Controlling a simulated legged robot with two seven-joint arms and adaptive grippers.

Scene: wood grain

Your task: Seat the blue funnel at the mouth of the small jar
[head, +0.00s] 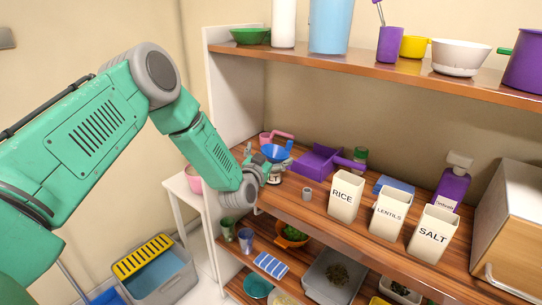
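The blue funnel (276,153) is at the left end of the middle wooden shelf, with its wide rim up. My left gripper (262,163) is right beside and below it, and its grey fingers hide part of the funnel's lower side. At this size I cannot tell whether the fingers are closed on the funnel. A small pale jar (274,179) with dark lettering shows just below the funnel, partly covered by the gripper. Whether the funnel's spout touches the jar's mouth is hidden. My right gripper is not in view.
A purple dustpan-like tray (318,161) lies just right of the funnel, and a pink item (275,138) stands behind it. A small grey cup (307,194) and the RICE canister (344,195) stand further right. The upper shelf (350,63) overhangs the back.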

